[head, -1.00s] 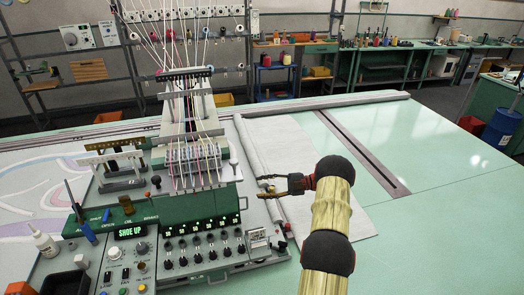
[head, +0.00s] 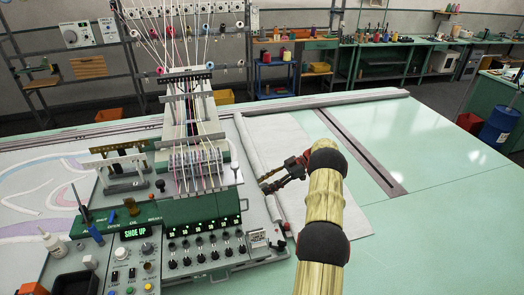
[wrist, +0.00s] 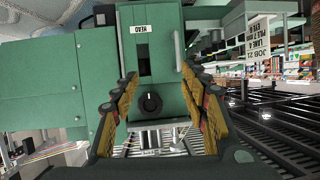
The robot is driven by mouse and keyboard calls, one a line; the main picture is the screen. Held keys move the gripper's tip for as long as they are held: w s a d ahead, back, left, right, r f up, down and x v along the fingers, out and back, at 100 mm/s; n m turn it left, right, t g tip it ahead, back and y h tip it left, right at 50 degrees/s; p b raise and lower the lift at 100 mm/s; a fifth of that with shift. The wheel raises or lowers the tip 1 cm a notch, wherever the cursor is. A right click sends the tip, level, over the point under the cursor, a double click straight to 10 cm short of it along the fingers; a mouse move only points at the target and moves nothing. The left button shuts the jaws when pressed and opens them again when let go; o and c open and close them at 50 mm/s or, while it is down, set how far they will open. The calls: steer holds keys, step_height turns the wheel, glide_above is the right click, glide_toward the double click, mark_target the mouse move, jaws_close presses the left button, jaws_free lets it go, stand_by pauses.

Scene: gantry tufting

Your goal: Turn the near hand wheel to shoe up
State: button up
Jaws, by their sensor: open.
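In the wrist view a dark round knob (wrist: 151,103) with a pale mark sits on a green housing labelled HEAD (wrist: 141,29). I cannot tell whether it is the near hand wheel. My gripper (wrist: 160,74) is open, its yellow-padded fingers on either side of the knob with visible gaps. In the head view my gripper (head: 264,184) is at the right side of the tufting machine (head: 190,212), above the rolled cloth. The knob is not clear there. The machine's display (head: 134,233) reads SHOE UP in green.
A control panel with several black knobs (head: 212,251) fills the machine's front. A white bottle (head: 53,243) and a dark box (head: 75,283) stand at left. A rolled cloth (head: 253,150) lies right of the machine. The green table (head: 445,175) is clear farther right.

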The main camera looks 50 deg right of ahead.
steer(key=w+d+r+m+g+h+p, duration=0.1)
steer(key=w+r+m+g+h+p, duration=0.1)
steer(key=r+p, duration=1.1)
steer(key=shift+w+d+g+h, duration=0.35)
steer(key=shift+w+g+h, duration=0.3)
steer(key=shift+w, duration=0.45)
